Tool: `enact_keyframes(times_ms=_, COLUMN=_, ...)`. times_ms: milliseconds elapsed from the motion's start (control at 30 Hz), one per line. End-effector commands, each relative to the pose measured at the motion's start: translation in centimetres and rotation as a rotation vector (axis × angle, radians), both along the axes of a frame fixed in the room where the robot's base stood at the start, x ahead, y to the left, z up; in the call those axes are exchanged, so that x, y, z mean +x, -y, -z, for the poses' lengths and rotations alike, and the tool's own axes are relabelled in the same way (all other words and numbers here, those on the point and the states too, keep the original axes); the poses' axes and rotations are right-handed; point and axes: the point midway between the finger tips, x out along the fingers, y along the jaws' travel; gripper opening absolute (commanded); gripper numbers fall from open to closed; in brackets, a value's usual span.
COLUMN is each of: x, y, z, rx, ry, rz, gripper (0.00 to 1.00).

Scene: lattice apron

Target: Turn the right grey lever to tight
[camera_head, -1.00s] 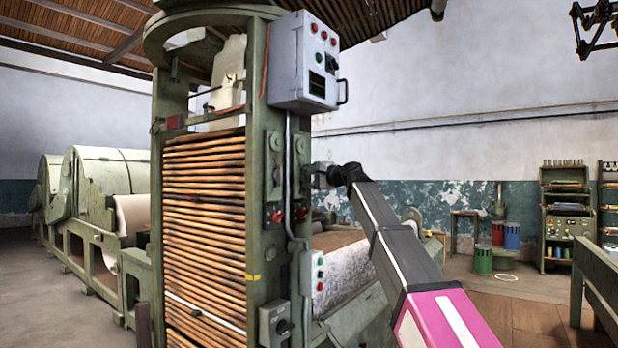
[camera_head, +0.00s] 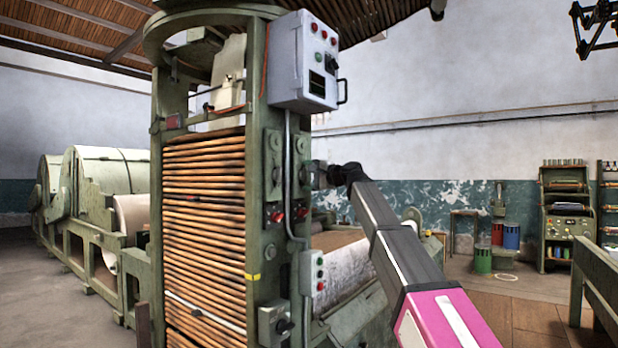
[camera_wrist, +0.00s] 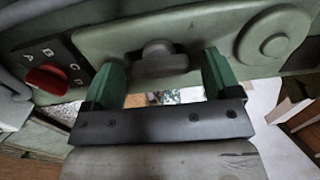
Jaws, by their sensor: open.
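A grey lever (camera_wrist: 160,57) with a rounded hub sits on a green, round-ended plate in the wrist view. It lies roughly crosswise between my two green fingers. My gripper (camera_wrist: 163,66) is open, with one finger on each side of the lever. A gap shows at the left finger, and I cannot tell whether either finger touches. In the head view my gripper (camera_head: 314,174) is small and dark against the right side of the green machine post (camera_head: 263,220). The lever cannot be made out there. I see no readable mark for tight.
A red knob (camera_wrist: 46,80) on a black plate lettered A to D is left of my gripper. A round green boss (camera_wrist: 275,36) is on the right. In the head view, a grey control box (camera_head: 303,62) hangs above and a small button box (camera_head: 312,274) sits below.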

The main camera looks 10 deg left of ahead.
Motion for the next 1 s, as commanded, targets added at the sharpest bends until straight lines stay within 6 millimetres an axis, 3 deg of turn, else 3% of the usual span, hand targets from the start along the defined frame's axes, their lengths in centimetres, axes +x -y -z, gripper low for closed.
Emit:
enact_keyframes(times_ms=167, x=-0.5, y=1.1, z=0.0, rx=0.001, ry=0.001, rz=0.001, gripper=0.83)
enact_keyframes(times_ms=500, x=-2.9, y=6.8, z=0.1, rx=0.000, ry=0.000, rz=0.002, gripper=0.83)
enact_keyframes(times_ms=700, x=-3.9, y=9.2, z=0.1, rx=0.000, ry=0.000, rz=0.002, gripper=0.83)
enact_keyframes(times_ms=1000, x=-4.2, y=10.0, z=0.0, rx=0.000, ry=0.000, rz=0.000, gripper=0.83)
